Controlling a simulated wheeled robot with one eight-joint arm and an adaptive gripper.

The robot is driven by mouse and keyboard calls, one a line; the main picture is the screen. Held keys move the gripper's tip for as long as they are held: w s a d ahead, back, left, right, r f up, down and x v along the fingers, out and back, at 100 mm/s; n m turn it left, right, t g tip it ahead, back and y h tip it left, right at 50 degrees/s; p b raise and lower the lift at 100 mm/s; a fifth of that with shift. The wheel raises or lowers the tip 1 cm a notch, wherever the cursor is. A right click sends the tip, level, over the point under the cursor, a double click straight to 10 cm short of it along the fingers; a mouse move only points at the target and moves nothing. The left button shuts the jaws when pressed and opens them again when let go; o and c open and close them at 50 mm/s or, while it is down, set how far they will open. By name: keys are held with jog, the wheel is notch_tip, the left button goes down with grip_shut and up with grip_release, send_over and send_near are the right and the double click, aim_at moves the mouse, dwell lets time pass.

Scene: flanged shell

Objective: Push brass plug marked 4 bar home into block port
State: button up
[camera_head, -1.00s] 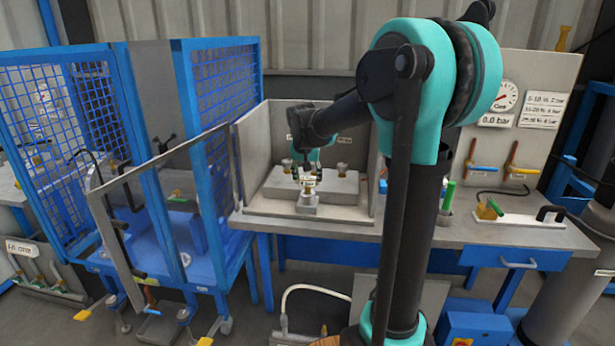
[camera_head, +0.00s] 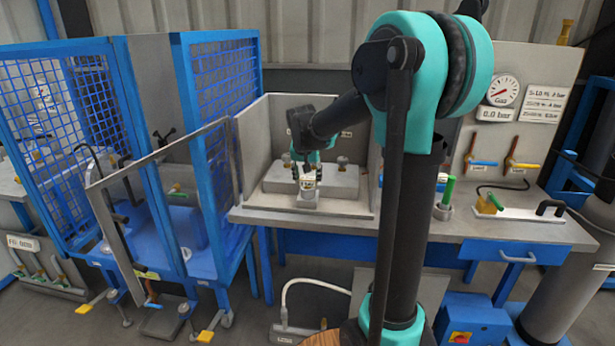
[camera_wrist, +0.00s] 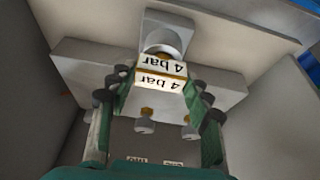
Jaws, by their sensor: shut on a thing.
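The brass plug (camera_wrist: 161,79) bears white labels reading "4 bar" and sits between my gripper's fingers in the wrist view. My gripper (camera_head: 307,182) is shut on it at the front of the bench booth. The grey block (camera_head: 330,181) lies on the booth floor; its front boss with the port (camera_wrist: 165,38) is right beyond the plug in the wrist view. The plug is lined up with the round port mouth. I cannot tell how deep it sits, as the labels and fingers hide the joint.
Grey booth walls (camera_head: 256,145) stand left of and behind the block. Other fittings (camera_head: 343,162) rise from the block near its back. A blue mesh cage with an open door frame (camera_head: 112,230) stands left. A gauge panel (camera_head: 503,90) is at right.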

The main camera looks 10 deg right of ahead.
jog(key=shift+f, duration=0.3)
jog(key=o, duration=1.3)
jog(key=v, duration=1.2)
